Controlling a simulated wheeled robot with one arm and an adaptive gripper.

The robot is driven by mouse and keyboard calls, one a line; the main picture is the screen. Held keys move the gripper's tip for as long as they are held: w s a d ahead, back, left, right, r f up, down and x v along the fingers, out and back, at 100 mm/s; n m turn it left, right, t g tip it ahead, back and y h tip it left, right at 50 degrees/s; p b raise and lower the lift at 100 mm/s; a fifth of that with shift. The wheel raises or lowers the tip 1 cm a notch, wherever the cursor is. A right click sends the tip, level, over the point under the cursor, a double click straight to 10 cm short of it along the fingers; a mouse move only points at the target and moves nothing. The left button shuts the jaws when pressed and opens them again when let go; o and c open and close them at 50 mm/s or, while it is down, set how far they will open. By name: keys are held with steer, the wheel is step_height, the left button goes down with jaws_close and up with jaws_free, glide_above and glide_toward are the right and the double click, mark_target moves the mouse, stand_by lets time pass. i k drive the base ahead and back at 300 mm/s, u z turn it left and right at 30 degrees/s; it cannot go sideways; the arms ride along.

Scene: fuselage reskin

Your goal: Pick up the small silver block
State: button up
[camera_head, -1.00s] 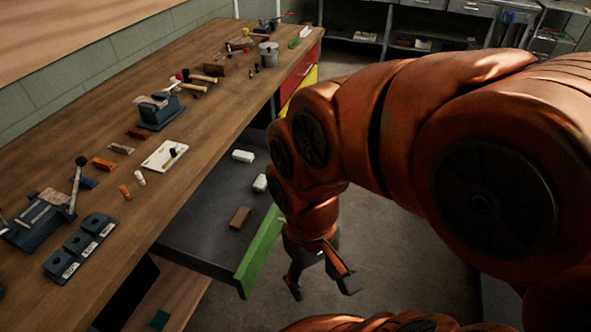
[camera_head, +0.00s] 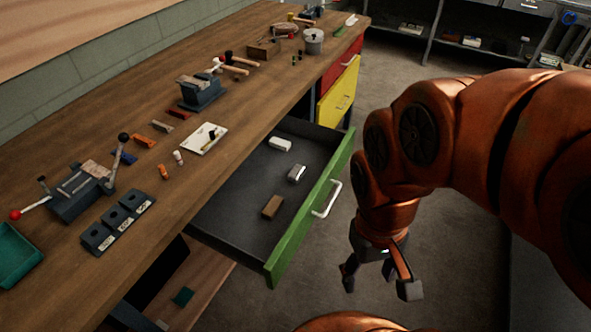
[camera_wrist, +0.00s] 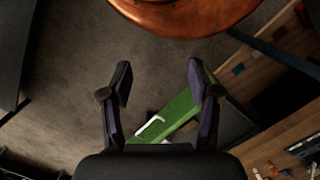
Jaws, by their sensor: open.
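A small silver block (camera_head: 296,173) lies in the open green-fronted drawer (camera_head: 240,215), between a white block (camera_head: 280,144) and a brown block (camera_head: 272,207). My gripper (camera_head: 379,284) is open and empty. It hangs over the floor, outside the drawer and to the right of its green front, apart from the silver block. In the wrist view my gripper (camera_wrist: 158,78) shows both fingers spread with nothing between them. The green drawer front (camera_wrist: 178,112) is partly behind the right finger there, and I cannot make out the silver block.
The drawer has a pale handle (camera_head: 327,200) on its front. The wooden bench (camera_head: 100,135) above holds a vise (camera_head: 201,92), a white tray (camera_head: 201,139), a dark block holder (camera_head: 117,221) and several small parts. The floor (camera_head: 395,85) beyond the drawer is clear.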

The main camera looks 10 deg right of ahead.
mark_target(297, 172)
steer(key=u, duration=4.15)
steer(key=k, duration=0.6)
steer(key=z, duration=1.5)
